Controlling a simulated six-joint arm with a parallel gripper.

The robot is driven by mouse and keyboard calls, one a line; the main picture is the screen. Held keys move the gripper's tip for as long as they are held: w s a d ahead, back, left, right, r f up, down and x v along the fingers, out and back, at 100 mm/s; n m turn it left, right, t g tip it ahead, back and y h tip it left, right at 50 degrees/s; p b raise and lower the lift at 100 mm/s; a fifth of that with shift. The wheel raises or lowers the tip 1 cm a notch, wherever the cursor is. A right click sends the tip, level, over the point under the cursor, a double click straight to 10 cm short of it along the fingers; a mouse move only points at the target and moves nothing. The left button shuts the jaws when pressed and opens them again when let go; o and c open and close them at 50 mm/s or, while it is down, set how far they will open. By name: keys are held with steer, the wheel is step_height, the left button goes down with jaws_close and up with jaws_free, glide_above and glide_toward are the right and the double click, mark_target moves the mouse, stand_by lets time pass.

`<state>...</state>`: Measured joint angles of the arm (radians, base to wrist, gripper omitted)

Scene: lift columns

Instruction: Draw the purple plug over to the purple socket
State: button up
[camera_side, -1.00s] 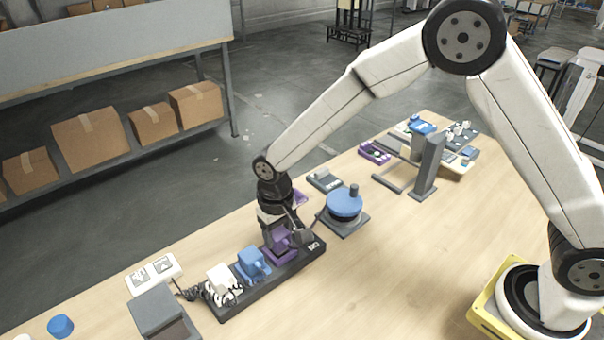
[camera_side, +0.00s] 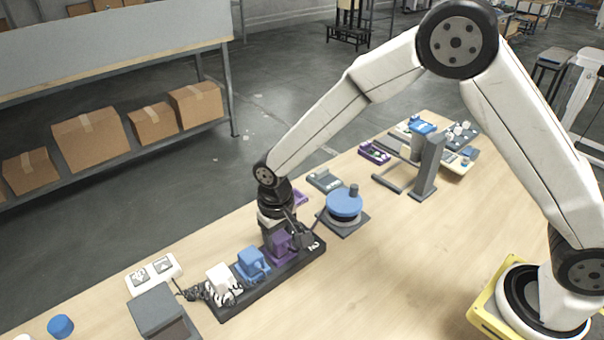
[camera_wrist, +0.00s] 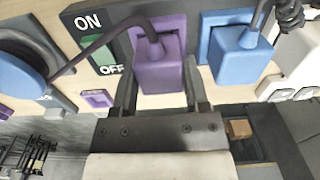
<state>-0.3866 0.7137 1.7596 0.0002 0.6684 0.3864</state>
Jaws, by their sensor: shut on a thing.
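The purple plug (camera_wrist: 157,72), with a dark cord, is between the two fingers of my gripper (camera_wrist: 161,88) in the wrist view. My gripper is shut on it. The purple socket (camera_wrist: 176,30) shows as a purple panel directly behind the plug, on the dark power strip (camera_wrist: 118,47). The plug lines up with the socket; I cannot tell how deeply it sits. In the side view my gripper (camera_side: 279,236) is low over the right end of the strip and partly hides the plug and socket.
A blue plug (camera_side: 252,264) and a white plug (camera_side: 221,283) stand on the same strip, to the left. A blue round knob (camera_side: 344,203) stands on a grey base to the right. A grey box (camera_side: 157,311) is at the front left. The table's right middle is clear.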

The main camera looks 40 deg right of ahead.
steer(key=shift+f, duration=0.1)
steer(key=o, duration=1.3)
steer(key=shift+r, duration=3.5)
steer(key=s+d+t, duration=0.1)
steer(key=s+d, duration=0.4)
steer(key=s+d+r, duration=0.1)
steer(key=s+d, duration=0.4)
steer(key=d, duration=0.1)
steer(key=s+d+t, duration=0.1)
steer(key=s+d, duration=0.4)
steer(key=d, duration=0.1)
steer(key=shift+d+r+t, duration=0.15)
steer(key=shift+d+t, duration=0.1)
steer(key=shift+t, duration=0.05)
